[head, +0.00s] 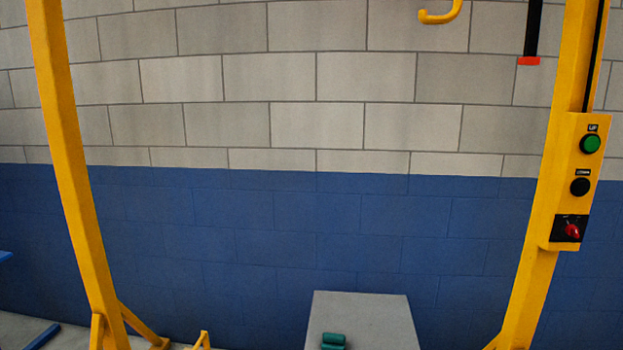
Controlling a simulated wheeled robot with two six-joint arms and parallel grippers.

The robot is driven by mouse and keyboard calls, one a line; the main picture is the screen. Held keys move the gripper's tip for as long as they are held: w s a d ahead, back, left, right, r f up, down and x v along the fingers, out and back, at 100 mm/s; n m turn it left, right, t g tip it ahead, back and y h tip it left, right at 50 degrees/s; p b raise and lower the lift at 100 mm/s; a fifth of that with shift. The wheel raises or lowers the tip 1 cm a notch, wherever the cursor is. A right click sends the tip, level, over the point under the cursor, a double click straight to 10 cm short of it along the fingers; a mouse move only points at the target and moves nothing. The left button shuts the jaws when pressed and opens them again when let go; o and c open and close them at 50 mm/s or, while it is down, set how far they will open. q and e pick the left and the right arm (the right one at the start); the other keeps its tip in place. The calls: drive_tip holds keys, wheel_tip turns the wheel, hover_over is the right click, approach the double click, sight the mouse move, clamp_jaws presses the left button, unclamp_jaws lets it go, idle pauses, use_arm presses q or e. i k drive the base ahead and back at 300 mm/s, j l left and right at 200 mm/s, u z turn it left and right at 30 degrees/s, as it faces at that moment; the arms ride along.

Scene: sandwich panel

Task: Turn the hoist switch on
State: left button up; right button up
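The hoist's yellow control box (575,180) is on the right yellow post in the head view. It carries a green button (590,144) labelled UP, a black button (580,187) with a label above it, and a red rotary switch (572,231) on a black plate at the bottom. The red handle looks tilted; I cannot tell whether that is on or off. A yellow hook (441,14) hangs at the top, right of the middle. Neither of my grippers is in view.
The left yellow post (73,170) stands on braced feet. A grey block or table (375,318) with green objects (333,338) stands low in the middle. A black bar with a red end (528,60) hangs at top right. A grey and blue block wall is behind.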

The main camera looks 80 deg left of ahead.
sight(570, 228)
drive_tip(key=k+j+u, duration=0.25)
drive_tip(key=k+u, duration=0.2)
drive_tip(key=k+j+u, duration=0.4)
drive_tip(key=k+j, duration=0.25)
drive_tip(key=k+j+u, duration=0.1)
drive_tip(key=j, duration=0.35)
drive_tip(key=k+j, duration=0.3)
drive_tip(key=k+j+u, duration=0.1)
drive_tip(key=k+j, duration=0.15)
drive_tip(key=j, duration=0.15)
drive_tip(key=k+j, duration=0.2)
drive_tip(key=j, duration=0.2)
drive_tip(key=k+j, duration=0.2)
drive_tip(key=j, duration=0.3)
drive_tip(key=i+l+z, duration=0.15)
drive_tip(key=i+l, duration=0.15)
drive_tip(key=i, duration=0.2)
drive_tip(key=i+l+z, duration=0.15)
drive_tip(key=i, duration=0.4)
drive_tip(key=i+l+z, duration=0.15)
drive_tip(key=i, duration=0.35)
drive_tip(key=i+l, duration=0.55)
drive_tip(key=i+l+z, duration=0.15)
drive_tip(key=i+l, duration=0.35)
drive_tip(key=i, duration=0.2)
